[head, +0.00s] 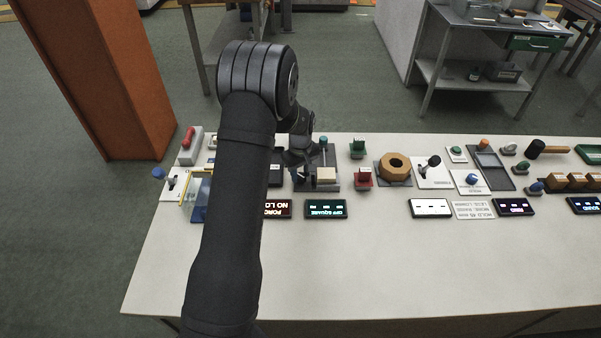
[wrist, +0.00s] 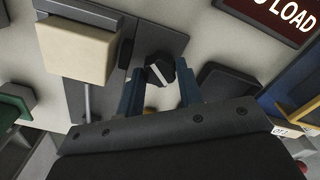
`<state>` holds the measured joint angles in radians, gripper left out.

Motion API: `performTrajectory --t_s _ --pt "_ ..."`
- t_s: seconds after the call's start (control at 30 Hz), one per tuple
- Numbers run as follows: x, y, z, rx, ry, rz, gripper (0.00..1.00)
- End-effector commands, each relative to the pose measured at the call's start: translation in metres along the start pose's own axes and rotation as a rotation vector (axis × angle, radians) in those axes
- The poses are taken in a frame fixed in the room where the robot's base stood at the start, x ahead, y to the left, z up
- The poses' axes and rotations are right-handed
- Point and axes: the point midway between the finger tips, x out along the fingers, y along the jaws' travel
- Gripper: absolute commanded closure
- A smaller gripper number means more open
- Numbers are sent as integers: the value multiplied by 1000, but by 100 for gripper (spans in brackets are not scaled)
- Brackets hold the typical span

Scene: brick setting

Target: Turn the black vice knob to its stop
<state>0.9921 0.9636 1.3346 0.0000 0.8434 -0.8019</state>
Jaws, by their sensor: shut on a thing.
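The black vice knob (wrist: 157,68), with a white stripe across its face, sits between the two blue fingers of my gripper (wrist: 160,76) in the wrist view. The fingers are shut on it, one on each side. The grey vice (wrist: 88,100) holds or carries a beige block (wrist: 78,50) beside the knob. In the head view the vice (head: 327,187) and beige block (head: 326,174) lie just right of my gripper (head: 298,176). My arm and gripper hide the knob there.
A dark display (head: 326,209) with green text reading "OFF SQUARE" lies in front of the vice, and a red-text display (head: 277,209) is beside it. A red-based device (head: 363,179) and a brown hexagonal ring (head: 396,168) stand to the right. The table's front (head: 380,270) is clear.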

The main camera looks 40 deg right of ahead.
Motion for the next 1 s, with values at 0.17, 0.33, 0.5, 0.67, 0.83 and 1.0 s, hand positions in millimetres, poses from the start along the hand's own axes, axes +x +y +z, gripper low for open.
performTrajectory --t_s 0.17,0.33,0.5,0.67,0.83,1.0 --pt "-1 0 0 107 0 0 89" --pt "-1 0 0 255 0 0 89" --pt "-1 1 0 418 1 0 89" --pt "-1 1 0 567 1 1 89" --pt "-1 1 0 711 2 1 89" --pt "-1 1 0 828 2 1 89"
